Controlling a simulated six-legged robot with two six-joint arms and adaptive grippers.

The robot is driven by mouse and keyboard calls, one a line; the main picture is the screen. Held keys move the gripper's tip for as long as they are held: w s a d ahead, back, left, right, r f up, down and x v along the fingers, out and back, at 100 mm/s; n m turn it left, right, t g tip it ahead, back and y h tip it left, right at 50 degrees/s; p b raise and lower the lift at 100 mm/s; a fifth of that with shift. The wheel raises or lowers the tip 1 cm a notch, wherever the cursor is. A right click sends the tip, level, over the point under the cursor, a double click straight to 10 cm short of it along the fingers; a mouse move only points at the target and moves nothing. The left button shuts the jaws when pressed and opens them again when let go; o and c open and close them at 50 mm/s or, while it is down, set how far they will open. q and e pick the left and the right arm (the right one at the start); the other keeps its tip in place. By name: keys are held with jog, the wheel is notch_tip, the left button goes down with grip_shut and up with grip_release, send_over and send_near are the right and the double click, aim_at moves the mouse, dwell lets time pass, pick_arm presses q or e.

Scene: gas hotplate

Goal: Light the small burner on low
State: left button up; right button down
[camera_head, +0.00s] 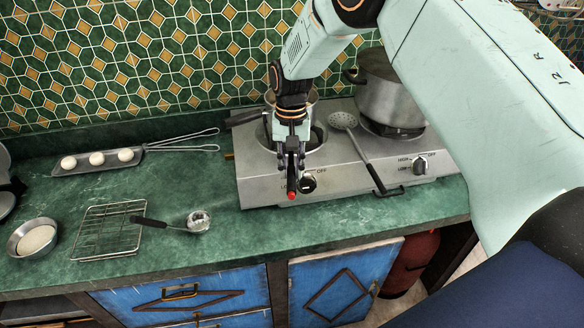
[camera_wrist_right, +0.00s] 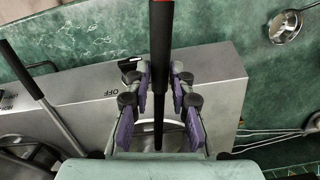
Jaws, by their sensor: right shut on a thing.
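The steel gas hotplate (camera_head: 345,165) stands on the green counter. Its left knob (camera_head: 309,182) is on the front face, with OFF and LOW marks partly hidden by my gripper. The right knob (camera_head: 420,165) has HIGH, LOW and OFF marks. A small pan (camera_head: 312,105) covers the left burner, so I see no flame there. My right gripper (camera_head: 291,158) is in front of that pan, just left of the left knob. It is shut on a black stick with a red end (camera_head: 292,188), also seen in the right wrist view (camera_wrist_right: 160,40). My left gripper is not in view.
A skimmer (camera_head: 362,150) lies across the hotplate between the burners. A wire rack (camera_head: 105,230), a ladle (camera_head: 198,221), a bowl (camera_head: 20,238) and a tray of eggs (camera_head: 110,160) occupy the left counter.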

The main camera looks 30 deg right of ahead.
jog(key=shift+w+d, duration=0.1)
jog(key=shift+w, duration=0.1)
jog(key=shift+d, duration=0.25)
jog(key=shift+s+a+r+p, duration=0.15)
jog(key=shift+s+a+p, duration=0.25)
jog(key=shift+p, duration=0.2)
jog(key=shift+s+a, duration=0.1)
jog(key=shift+s, duration=0.25)
jog(key=s+a+r+p, duration=0.1)
jog(key=s+a+p, duration=0.2)
jog(key=s, duration=0.4)
jog(key=s+a+r+p, duration=0.1)
jog(key=s+a+p, duration=0.3)
jog(key=s, duration=0.4)
jog(key=shift+w+d+f, duration=0.1)
